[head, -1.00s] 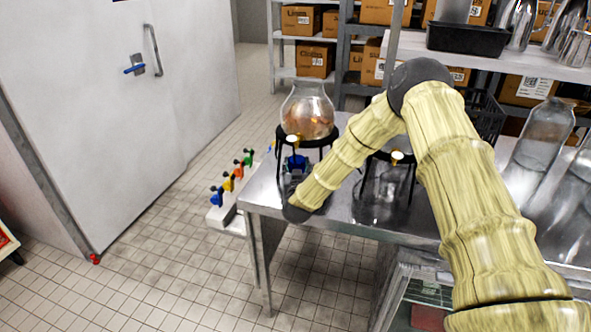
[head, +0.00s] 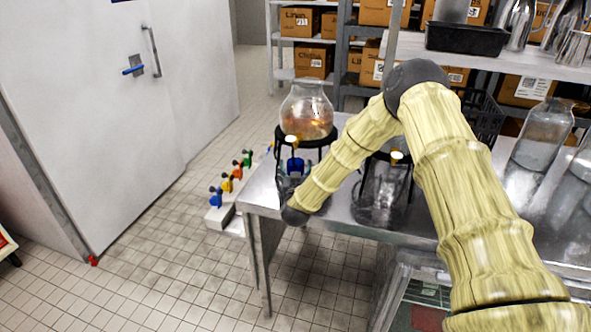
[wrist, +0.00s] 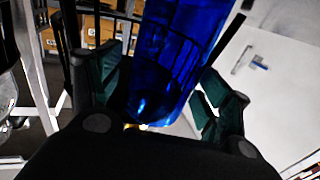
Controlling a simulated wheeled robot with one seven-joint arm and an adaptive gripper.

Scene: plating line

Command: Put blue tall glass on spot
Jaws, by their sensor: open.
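A tall, clear blue glass (wrist: 178,50) fills the middle of the wrist view, tilted in the picture. My gripper (wrist: 160,85) is open, with a dark green-padded finger on each side of the glass. I cannot tell whether the pads touch it. In the head view my gripper is mostly hidden by my wrist and forearm, at the near left corner of the steel table (head: 262,200). A small blue patch shows there under the left jar stand; I cannot tell whether it is the glass. I cannot make out the spot.
A round glass jar (head: 307,110) with amber contents stands on a black stand (head: 309,143), close beyond my gripper. A second stand (head: 396,160) is partly behind my arm. Clear bottles (head: 543,135) stand at the right. Coloured taps (head: 237,172) lie left of the table.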

